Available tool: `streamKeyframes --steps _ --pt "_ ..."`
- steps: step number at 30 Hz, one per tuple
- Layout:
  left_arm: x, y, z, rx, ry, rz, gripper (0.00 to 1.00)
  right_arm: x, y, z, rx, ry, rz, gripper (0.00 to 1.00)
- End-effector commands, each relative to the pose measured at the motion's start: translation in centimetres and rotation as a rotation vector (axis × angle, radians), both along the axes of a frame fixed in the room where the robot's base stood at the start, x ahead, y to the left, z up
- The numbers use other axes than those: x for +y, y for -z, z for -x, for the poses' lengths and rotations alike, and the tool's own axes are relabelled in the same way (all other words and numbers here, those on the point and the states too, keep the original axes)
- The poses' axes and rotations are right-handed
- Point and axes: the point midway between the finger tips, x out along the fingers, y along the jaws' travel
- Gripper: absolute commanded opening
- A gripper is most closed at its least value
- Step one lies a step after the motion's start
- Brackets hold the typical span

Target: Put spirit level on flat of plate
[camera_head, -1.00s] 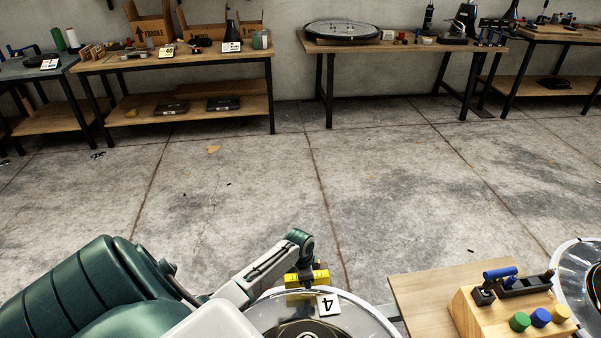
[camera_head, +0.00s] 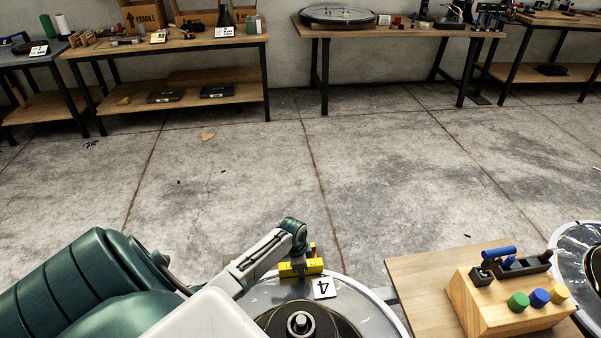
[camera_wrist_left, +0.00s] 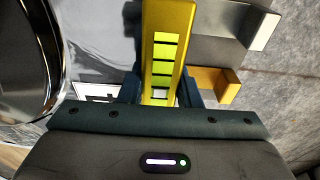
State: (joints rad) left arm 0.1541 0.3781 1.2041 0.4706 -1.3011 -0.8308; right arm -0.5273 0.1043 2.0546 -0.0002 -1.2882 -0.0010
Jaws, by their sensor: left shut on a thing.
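The yellow spirit level (camera_head: 314,267) shows in the head view at the end of my left arm, and in the left wrist view (camera_wrist_left: 166,50) with its green vial windows. My left gripper (camera_head: 296,266) is shut on it, with dark fingers on both sides. It is at the far rim of a round shiny plate (camera_head: 375,317) at the bottom of the head view. I cannot tell whether the level touches the plate. A dark raised hub with a stem (camera_head: 300,323) stands on the plate. My right gripper is out of view.
A wooden table (camera_head: 420,275) with a block of coloured knobs (camera_head: 512,300) stands right of the plate. In the wrist view, a grey piece (camera_wrist_left: 215,50) and a yellow block (camera_wrist_left: 212,88) lie beside the level.

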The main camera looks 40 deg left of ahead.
Motion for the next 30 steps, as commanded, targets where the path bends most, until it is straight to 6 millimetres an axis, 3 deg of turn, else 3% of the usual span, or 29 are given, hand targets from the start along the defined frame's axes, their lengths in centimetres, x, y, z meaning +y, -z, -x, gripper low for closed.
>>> streamKeyframes --steps 3,4,7,19,30 --pt "0.0 0.2 0.0 0.000 0.000 0.000 0.00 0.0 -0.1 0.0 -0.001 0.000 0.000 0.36" --pt "0.0 0.2 0.0 0.000 0.000 0.000 0.33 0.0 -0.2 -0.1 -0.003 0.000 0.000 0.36" --pt "0.0 0.2 0.0 0.000 0.000 0.000 0.52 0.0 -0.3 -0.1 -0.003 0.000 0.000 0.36" --pt "0.1 -0.6 0.0 -0.002 0.001 -0.001 0.52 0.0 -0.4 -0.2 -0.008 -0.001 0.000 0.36" --pt "0.7 -8.0 0.7 -0.003 0.002 -0.002 0.52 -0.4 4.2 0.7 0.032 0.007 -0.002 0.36"
